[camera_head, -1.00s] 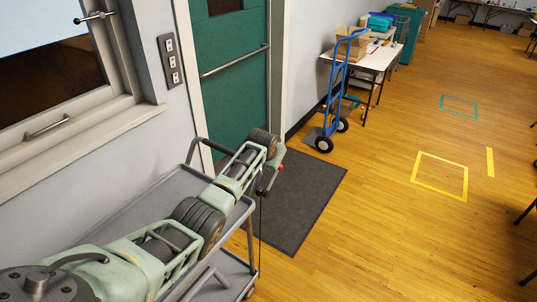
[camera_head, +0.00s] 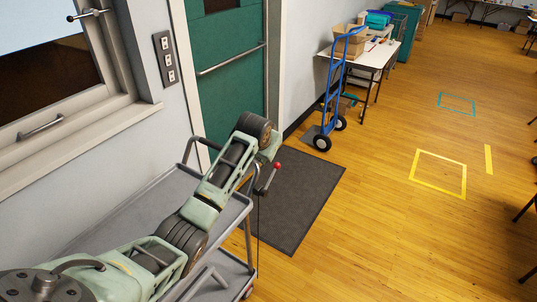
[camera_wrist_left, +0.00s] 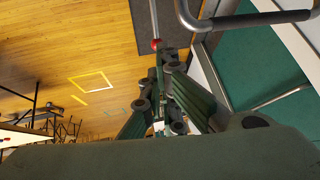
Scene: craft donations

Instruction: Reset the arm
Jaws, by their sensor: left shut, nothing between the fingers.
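My pale green left arm comes in from the lower left in the head view, above a grey cart (camera_head: 175,190). Its far end has a dark round joint near the door. The fingers of my left gripper are not clearly seen there. In the left wrist view, my left gripper (camera_wrist_left: 165,62) shows its dark linkage and fingers closed together, with nothing held. A rod with a red ball tip (camera_head: 278,165) is close by the arm's end; it also shows just past the fingers in the wrist view (camera_wrist_left: 154,44). My right gripper is not in view.
A green door (camera_head: 229,100) with a push bar is behind the arm. A dark mat (camera_head: 300,195) lies on the wood floor. A blue hand truck (camera_head: 334,95) stands beside a white table (camera_head: 370,58). Yellow tape (camera_head: 440,152) marks open floor at right.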

